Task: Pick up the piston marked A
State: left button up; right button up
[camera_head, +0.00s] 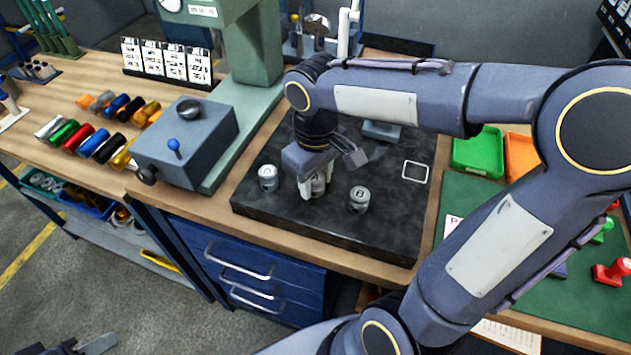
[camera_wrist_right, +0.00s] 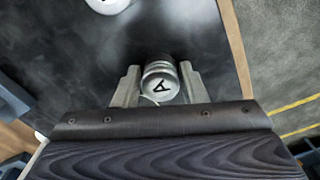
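The piston marked A (camera_wrist_right: 160,84) is a short silver cylinder standing upright on the dark slab; its lettered top shows in the right wrist view. In the head view it is partly hidden by my right gripper (camera_head: 316,187). The fingers of my right gripper (camera_wrist_right: 160,66) reach down on both sides of piston A, very close to its sides. I cannot tell whether they touch it. A piston marked B (camera_head: 359,199) stands to the right, and another silver piston (camera_head: 268,178) stands to the left. My left gripper (camera_head: 80,346) shows only partly at the bottom left, fingers apart and empty.
The dark slab (camera_head: 340,238) has a white square outline (camera_head: 415,172) at its right. A grey block with a blue-knobbed lever (camera_head: 187,140) stands to the left. Green (camera_head: 478,152) and orange (camera_head: 519,155) trays lie beyond my right arm. The slab's front is clear.

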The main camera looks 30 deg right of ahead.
jog(key=c, duration=0.6)
jog(key=shift+r, duration=0.1)
jog(key=shift+c, duration=0.2)
